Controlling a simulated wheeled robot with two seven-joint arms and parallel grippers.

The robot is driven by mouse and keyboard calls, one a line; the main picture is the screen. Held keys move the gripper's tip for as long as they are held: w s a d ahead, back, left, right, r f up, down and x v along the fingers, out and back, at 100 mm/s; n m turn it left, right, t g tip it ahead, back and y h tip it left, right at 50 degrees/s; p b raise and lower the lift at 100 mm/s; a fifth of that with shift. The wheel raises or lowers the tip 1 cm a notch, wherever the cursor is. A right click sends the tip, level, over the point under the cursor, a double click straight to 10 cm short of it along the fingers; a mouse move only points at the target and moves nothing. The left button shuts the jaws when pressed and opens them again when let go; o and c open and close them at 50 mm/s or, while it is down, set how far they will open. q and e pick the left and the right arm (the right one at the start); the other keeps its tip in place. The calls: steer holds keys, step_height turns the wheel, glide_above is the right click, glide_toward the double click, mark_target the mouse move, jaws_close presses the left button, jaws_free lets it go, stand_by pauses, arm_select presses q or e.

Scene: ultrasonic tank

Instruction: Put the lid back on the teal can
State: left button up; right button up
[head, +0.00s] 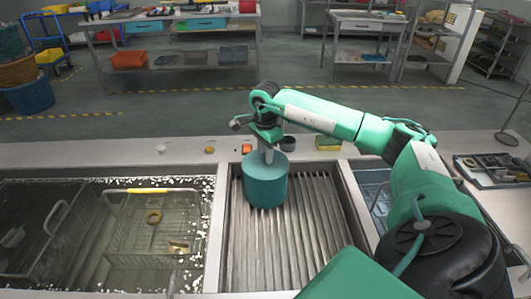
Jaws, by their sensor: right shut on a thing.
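The teal can (265,187) stands upright on the ribbed metal drainboard between the two tanks, near its far end. My right gripper (268,152) comes down from above and is shut over the middle of the can's top. The thing in its jaws is mostly hidden by the fingers. A separate lid cannot be clearly told apart from the can's top, so I cannot tell whether the lid is seated or just above the rim. My left gripper is not in view.
The left tank holds a wire basket with a yellow handle (150,190) and a brass ring (153,216). A dark cup (288,143) and a yellow-green sponge (328,143) stand behind the can. A tool tray (490,172) lies right. The near ribbed drainboard (275,255) is clear.

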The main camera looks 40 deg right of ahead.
steer(key=o, duration=1.1)
steer(key=shift+c, duration=0.2)
steer(key=shift+o, duration=0.4)
steer(key=o, duration=0.4)
steer(key=shift+r+p, duration=2.1)
steer(key=shift+r, duration=1.45)
